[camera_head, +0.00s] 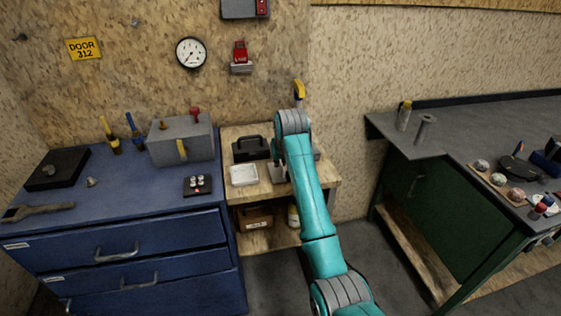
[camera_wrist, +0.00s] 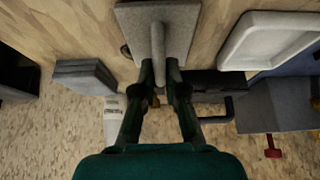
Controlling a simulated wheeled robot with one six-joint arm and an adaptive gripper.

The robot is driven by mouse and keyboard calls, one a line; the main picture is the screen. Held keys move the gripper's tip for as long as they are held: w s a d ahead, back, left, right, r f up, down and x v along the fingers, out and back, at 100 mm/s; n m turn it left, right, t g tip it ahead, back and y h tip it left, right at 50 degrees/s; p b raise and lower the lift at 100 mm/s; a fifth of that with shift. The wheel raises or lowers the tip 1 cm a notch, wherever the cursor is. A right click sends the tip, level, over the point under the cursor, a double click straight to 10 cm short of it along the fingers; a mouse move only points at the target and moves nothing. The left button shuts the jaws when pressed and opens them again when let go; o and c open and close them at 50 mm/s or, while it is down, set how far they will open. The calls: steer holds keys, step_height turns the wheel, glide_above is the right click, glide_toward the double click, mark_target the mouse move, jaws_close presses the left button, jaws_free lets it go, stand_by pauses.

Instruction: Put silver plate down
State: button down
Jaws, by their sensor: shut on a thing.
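The silver plate (camera_wrist: 182,38) is a flat grey square with a raised bar handle along its middle, at the top of the wrist view. My gripper (camera_wrist: 160,78) is shut on the near end of this handle. The plate is over the small wooden table; I cannot tell whether it touches the wood. In the head view a small grey part of the plate (camera_head: 277,174) shows beside my arm, right of the white tray. My arm hides most of the plate and gripper there.
The white tray (camera_head: 243,175) and black toolbox (camera_head: 250,149) are on the wooden table (camera_head: 262,190), close to the plate. A grey block (camera_wrist: 84,76) is on the other side. The blue cabinet (camera_head: 125,195) stands left, a green workbench (camera_head: 455,150) right.

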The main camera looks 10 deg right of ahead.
steer(key=shift+f, duration=0.1)
steer(key=c, duration=1.2)
jaws_free()
steer(key=v, duration=1.2)
